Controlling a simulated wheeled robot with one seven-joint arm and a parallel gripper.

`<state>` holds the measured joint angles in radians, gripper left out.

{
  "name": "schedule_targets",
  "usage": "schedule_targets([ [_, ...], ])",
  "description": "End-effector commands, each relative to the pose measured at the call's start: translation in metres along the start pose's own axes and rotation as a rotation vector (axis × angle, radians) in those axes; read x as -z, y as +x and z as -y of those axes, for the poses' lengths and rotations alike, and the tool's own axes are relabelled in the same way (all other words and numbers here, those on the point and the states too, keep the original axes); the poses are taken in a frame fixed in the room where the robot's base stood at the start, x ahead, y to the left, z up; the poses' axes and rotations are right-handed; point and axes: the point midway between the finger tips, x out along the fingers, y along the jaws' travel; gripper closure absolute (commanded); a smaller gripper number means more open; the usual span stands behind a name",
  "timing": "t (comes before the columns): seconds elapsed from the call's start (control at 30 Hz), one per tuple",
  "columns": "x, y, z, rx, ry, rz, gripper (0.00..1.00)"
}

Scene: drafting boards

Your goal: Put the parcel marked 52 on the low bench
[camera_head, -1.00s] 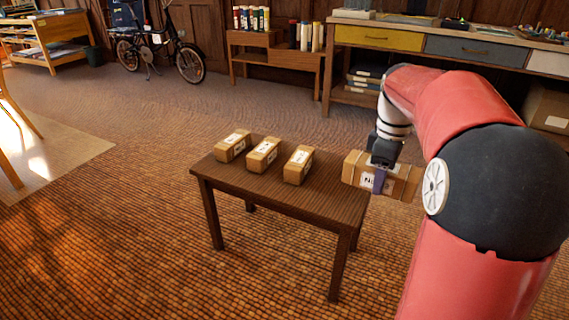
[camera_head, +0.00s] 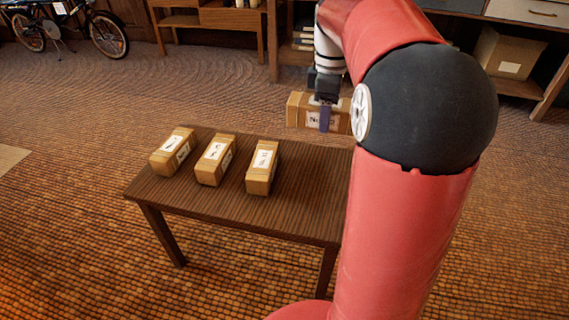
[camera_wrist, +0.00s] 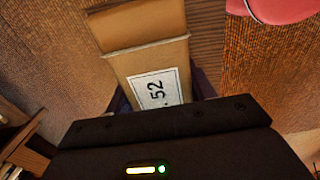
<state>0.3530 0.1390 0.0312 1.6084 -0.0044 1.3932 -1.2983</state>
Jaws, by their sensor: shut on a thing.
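My gripper (camera_head: 325,116) is shut on a brown cardboard parcel (camera_head: 299,111). In the wrist view the parcel (camera_wrist: 146,58) lies between the fingers, and its white label (camera_wrist: 157,92) reads 52. In the head view my gripper holds it off the floor, near the far right edge of a low dark wooden bench (camera_head: 300,202). I cannot tell its exact height over the bench top. My arm hides the bench's right end.
Three similar parcels stand on the bench: left (camera_head: 172,153), middle (camera_head: 215,160) and right (camera_head: 262,168). The bench top right of them is bare. Behind are a bicycle (camera_head: 72,28), a shelf unit (camera_head: 232,18) and a carton (camera_head: 508,55) under a worktop.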

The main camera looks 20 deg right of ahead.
Motion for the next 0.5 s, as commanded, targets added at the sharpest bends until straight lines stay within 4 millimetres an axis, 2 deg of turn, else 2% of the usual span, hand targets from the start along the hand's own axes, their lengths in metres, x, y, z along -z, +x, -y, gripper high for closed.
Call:
schedule_targets([
  [0.17,0.000,0.037,0.001,0.005,0.000,0.001,0.82],
  [0.5,0.000,0.125,0.001,0.004,0.000,0.001,0.82],
])
